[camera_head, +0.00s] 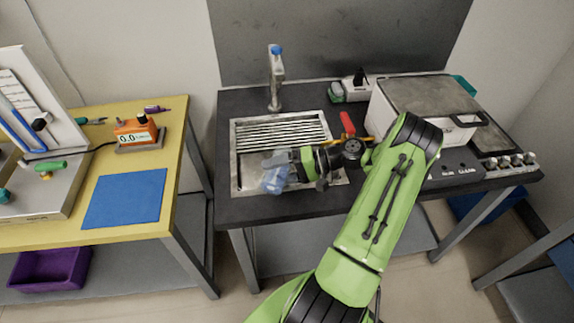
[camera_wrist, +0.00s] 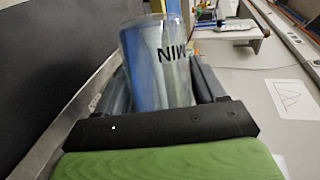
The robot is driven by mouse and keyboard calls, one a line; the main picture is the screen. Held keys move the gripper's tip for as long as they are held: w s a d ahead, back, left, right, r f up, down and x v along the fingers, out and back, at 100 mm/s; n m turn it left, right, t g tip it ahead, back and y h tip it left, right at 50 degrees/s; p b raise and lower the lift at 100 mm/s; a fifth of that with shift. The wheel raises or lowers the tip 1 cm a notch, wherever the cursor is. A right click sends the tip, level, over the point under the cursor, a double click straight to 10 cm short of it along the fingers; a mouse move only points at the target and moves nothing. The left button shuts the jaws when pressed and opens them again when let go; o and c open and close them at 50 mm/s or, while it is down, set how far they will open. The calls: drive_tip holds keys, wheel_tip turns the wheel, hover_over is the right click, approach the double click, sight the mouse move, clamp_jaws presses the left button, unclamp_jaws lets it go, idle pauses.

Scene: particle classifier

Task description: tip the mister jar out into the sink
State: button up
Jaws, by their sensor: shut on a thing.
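The mister jar (camera_head: 274,178) is clear and bluish, and it is over the front part of the sink (camera_head: 236,150). My gripper (camera_head: 287,166) is shut on it, reaching in from the right above the sink. In the wrist view the jar (camera_wrist: 150,62) stands between the two dark fingers of my gripper (camera_wrist: 158,88), with a blue area and dark lettering on its wall. In the head view the jar looks tilted. I cannot tell whether anything is left in it. My gripper and arm hide part of the sink.
A tap with a blue top (camera_head: 276,78) stands behind the sink. A red-handled tool (camera_head: 347,123) and a large grey-lidded box (camera_head: 425,100) lie to the right. A yellow table (camera_head: 185,125) with a blue mat (camera_head: 125,198) stands left across a gap.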

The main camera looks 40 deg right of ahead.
sight(282, 152)
drive_tip(key=shift+d+f+m+y+p, duration=0.1)
drive_tip(key=shift+m+y+p, duration=0.3)
drive_tip(key=shift+p, duration=0.2)
idle(0.3)
drive_tip(key=shift+w+d+r+m+y+p, duration=0.15)
drive_tip(key=shift+d+r+m+y+p, duration=0.1)
drive_tip(key=shift+r+m+y+p, duration=0.35)
drive_tip(key=shift+w+d+r+m+y+p, duration=0.2)
drive_tip(key=shift+d+r+m+p, duration=0.1)
drive_tip(key=shift+m+p, duration=0.45)
idle(1.3)
drive_tip(key=shift+w+d+r+m+y, duration=0.15)
drive_tip(key=shift+d+r+m+y, duration=0.2)
drive_tip(key=shift+m, duration=0.3)
idle(0.8)
drive_tip(key=shift+w+d+r+m+t+y+b, duration=0.25)
drive_tip(key=shift+d+r+m+t+y+b, duration=0.15)
drive_tip(key=shift+m, duration=0.4)
drive_tip(key=shift+w+d+r+m+t+y+b, duration=0.2)
drive_tip(key=shift+d+r+m+t+b, duration=0.2)
drive_tip(key=shift+m, duration=0.4)
idle(1.4)
